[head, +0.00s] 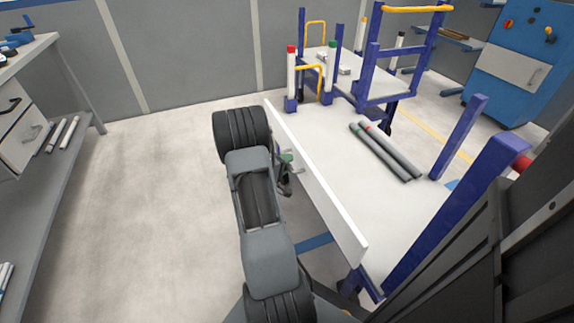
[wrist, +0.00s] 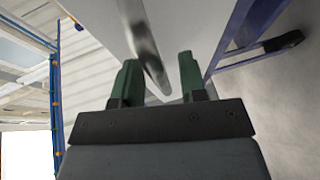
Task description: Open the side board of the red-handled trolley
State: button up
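The red-handled trolley has a white deck (head: 392,215), blue posts, and a red handle end (head: 521,163) at the right. Its long white side board (head: 325,190) stands upright along the deck's left edge. My gripper (head: 288,168) is on the outer side of this board, about midway along it, and my arm partly hides it. In the wrist view my gripper (wrist: 158,82) has its two green fingers apart. A pale piece with a dark, shiny, rounded edge (wrist: 148,55) reaches down between them, with a gap to the right finger. I cannot tell whether it touches the left finger.
Several grey pipes (head: 386,152) lie on the deck. A second trolley with a yellow handle (head: 418,9) stands behind. A blue cabinet (head: 517,62) is at the back right. A workbench with a lower shelf (head: 50,180) is at left. The floor between is clear.

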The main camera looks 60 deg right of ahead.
jog(key=shift+d, duration=0.2)
jog(key=shift+c, duration=0.4)
grip_shut()
